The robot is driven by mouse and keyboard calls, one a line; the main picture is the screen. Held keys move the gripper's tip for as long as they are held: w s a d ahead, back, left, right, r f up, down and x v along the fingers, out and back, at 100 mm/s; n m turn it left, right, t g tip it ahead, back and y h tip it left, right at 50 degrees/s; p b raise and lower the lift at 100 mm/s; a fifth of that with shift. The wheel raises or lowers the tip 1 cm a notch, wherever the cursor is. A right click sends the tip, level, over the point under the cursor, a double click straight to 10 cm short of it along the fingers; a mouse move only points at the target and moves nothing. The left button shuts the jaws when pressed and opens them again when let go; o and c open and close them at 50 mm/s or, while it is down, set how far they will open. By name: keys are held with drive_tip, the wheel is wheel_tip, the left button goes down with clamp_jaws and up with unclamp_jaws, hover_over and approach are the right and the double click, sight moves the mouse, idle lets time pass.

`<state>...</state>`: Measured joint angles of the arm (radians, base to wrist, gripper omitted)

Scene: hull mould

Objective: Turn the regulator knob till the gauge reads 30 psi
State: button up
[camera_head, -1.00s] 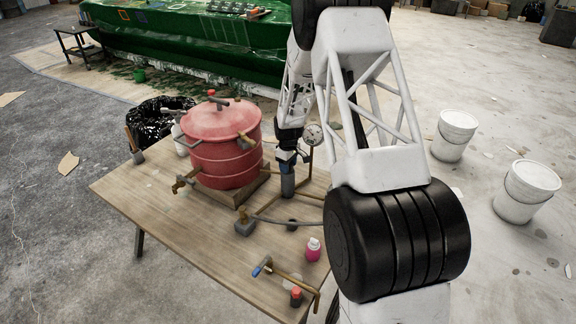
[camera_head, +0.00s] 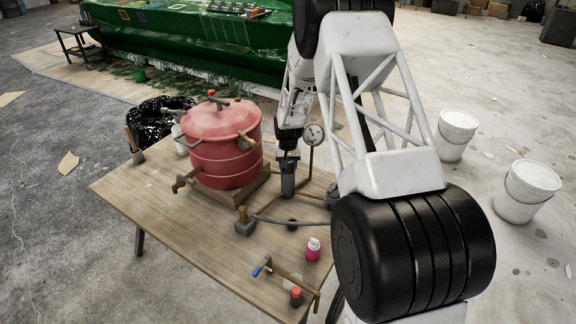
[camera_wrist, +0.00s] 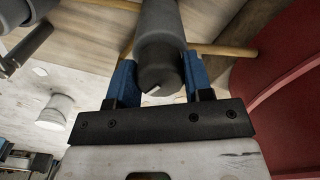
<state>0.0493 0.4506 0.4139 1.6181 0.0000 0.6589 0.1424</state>
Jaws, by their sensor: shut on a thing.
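The regulator (camera_head: 288,184) is a grey upright cylinder on the wooden table, right of the red pressure pot (camera_head: 226,150). Its round dark knob (camera_wrist: 160,72), with a small white mark on its end, shows in the wrist view. My gripper (camera_head: 287,158) comes down from above and is shut on the knob, with one blue finger on each side in the wrist view (camera_wrist: 160,88). The gauge (camera_head: 314,134), a small white round dial on a brass pipe, stands just right of the gripper. Its needle and reading are too small to tell.
A grey hose and brass pipes run around the regulator's foot. White buckets (camera_head: 457,135) stand on the floor at the right. The table's (camera_head: 150,205) left front is bare.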

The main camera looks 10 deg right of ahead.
drive_tip(key=shift+m, duration=0.9)
drive_tip(key=o, duration=0.9)
drive_tip(key=shift+r, duration=0.1)
drive_tip(key=shift+r, duration=3.85)
